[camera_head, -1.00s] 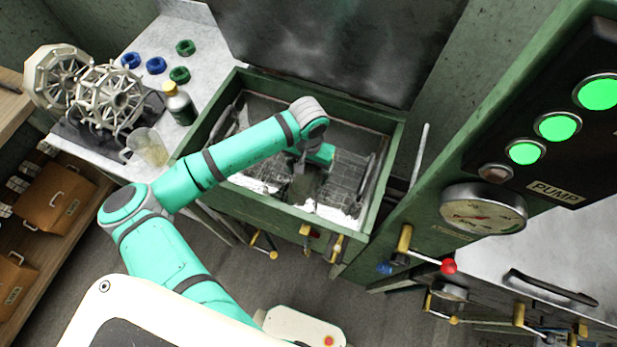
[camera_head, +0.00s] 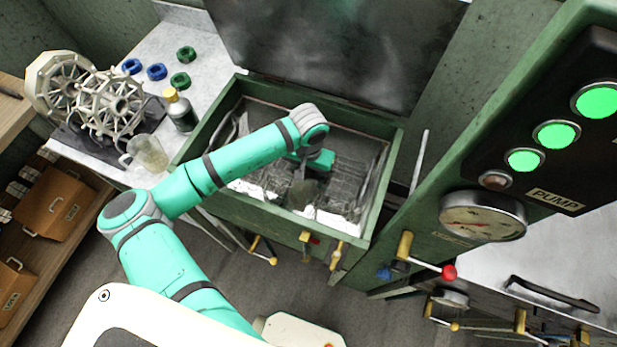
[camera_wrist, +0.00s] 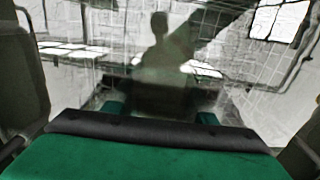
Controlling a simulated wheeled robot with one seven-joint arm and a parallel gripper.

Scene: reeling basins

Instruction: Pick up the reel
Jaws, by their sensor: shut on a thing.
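Two pale spoked reels stand side by side on the bench at the left in the head view, a rear one (camera_head: 50,82) and a front one (camera_head: 112,103). My gripper (camera_head: 302,190) is far from them, low inside the open green basin (camera_head: 268,213). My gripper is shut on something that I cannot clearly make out. In the wrist view, the green, black-banded body fills the bottom. A dim, dark see-through shape (camera_wrist: 160,65) stands beyond it; I cannot tell whether it is an object or a shadow. Wire-like mesh shows around it. My wrist partly hides the basin's inside.
A dark bottle with a yellow cap (camera_head: 180,110), a clear jug (camera_head: 147,153) and blue and green rings (camera_head: 157,71) stand on the bench. The raised lid (camera_head: 320,45) is behind the basin. The pump panel (camera_head: 550,150) and levers crowd the right.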

